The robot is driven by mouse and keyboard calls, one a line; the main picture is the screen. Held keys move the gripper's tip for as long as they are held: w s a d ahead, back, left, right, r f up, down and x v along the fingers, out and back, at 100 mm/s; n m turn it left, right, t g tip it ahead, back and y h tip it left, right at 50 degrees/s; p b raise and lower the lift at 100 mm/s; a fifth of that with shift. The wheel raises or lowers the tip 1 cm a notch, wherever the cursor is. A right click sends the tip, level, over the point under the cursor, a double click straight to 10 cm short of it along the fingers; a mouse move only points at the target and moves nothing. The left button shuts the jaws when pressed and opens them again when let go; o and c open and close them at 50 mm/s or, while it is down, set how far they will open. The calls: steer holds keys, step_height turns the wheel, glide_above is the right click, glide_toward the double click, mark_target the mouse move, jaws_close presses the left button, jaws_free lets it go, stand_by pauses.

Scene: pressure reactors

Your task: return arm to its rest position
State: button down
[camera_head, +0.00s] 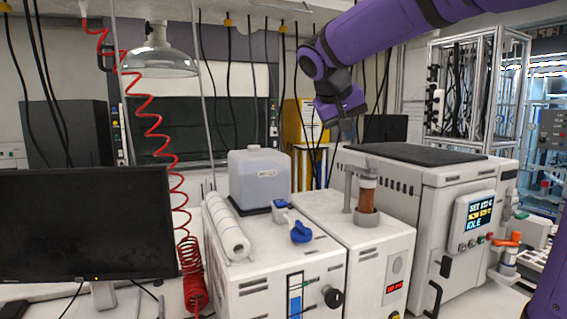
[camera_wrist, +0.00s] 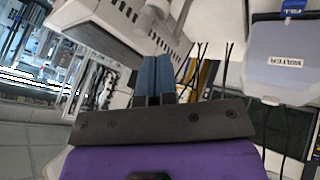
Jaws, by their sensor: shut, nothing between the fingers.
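My purple arm (camera_head: 395,28) reaches in from the top right of the head view and bends down at its wrist. My gripper (camera_head: 347,125) hangs in the air above the back of the bench machines, clear of them. In the wrist view, the two blue fingers of my gripper (camera_wrist: 157,60) stand side by side, shut, with nothing held between them. The dark palm and purple hand fill the bottom of that view.
A reactor unit (camera_head: 395,180) with a lit display stands right of centre. A lower unit with a brown glass column (camera_head: 367,197) is beside it. A water container (camera_head: 260,175) sits on the left unit. A monitor (camera_head: 85,225) and red coiled hose (camera_head: 152,125) are at left. A metal frame (camera_head: 480,80) stands behind.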

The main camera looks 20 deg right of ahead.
steer(key=s+a+f+n+t+y, duration=0.1)
steer(key=s+a+f, duration=0.4)
steer(key=s, duration=0.6)
steer(key=s+a+f+n+t+y, duration=0.1)
steer(key=s+a+f+n+y, duration=0.2)
steer(key=s+f, duration=0.6)
steer(key=s+a+y, duration=0.1)
steer(key=s+y, duration=0.1)
steer(key=shift+a+f+y, duration=0.3)
steer(key=shift+a+y, duration=0.05)
steer(key=shift+y, duration=0.05)
steer(key=shift+s, duration=0.1)
stand_by(0.6)
